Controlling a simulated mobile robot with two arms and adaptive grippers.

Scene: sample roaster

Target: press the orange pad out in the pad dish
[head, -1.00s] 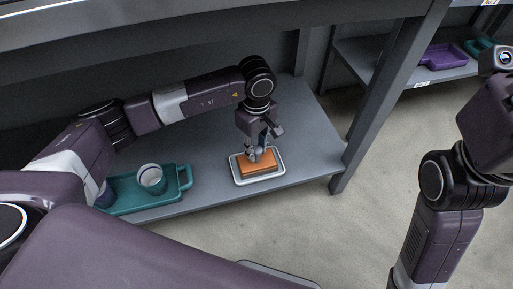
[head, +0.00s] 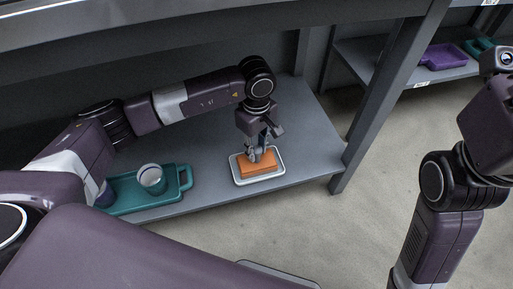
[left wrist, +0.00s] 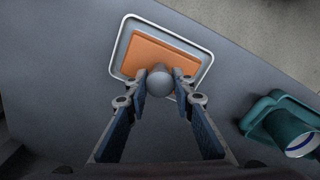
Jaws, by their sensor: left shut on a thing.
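The orange pad (head: 252,169) lies in the pale-rimmed pad dish (head: 271,178) on the grey shelf. In the left wrist view the pad (left wrist: 160,53) lies inside the rim of the dish (left wrist: 123,42). My left gripper (head: 257,155) points down over the pad. In the left wrist view my left gripper (left wrist: 160,84) has its fingers shut on a grey round knob (left wrist: 159,80) in front of the pad. I cannot tell whether the knob is fixed to the pad or only touches it. My right gripper is out of the picture.
A teal tray (head: 133,206) with a handle stands left of the dish and bears a grey cup (head: 152,180). A shelf post (head: 378,105) rises right of the dish. A purple tray (head: 443,57) sits on a shelf farther back. The shelf behind the dish is clear.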

